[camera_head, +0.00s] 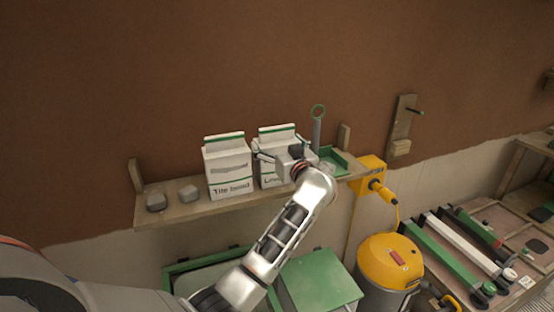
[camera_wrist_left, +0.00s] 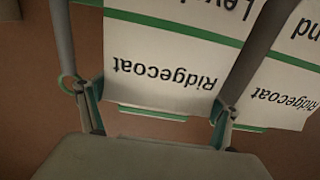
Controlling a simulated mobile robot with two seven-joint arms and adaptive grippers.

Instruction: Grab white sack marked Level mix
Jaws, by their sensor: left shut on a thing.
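The white sack marked Level mix (camera_head: 275,133) stands upright on the wall shelf, with green bands and a folded top; its label is partly hidden by my gripper. My left gripper (camera_head: 277,157) reaches it from the front right and is shut on it. In the left wrist view the sack (camera_wrist_left: 160,65) appears upside down between the two fingers, showing "Ridgecoat" and part of "Level". My right gripper is not in view.
A similar white sack marked Tile bond (camera_head: 228,168) stands close to the left. Two grey lumps (camera_head: 188,193) lie farther left on the shelf (camera_head: 180,212). A green tray (camera_head: 340,158) and a ring-topped tool (camera_head: 317,125) are at right. A yellow-topped vacuum (camera_head: 390,262) stands below.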

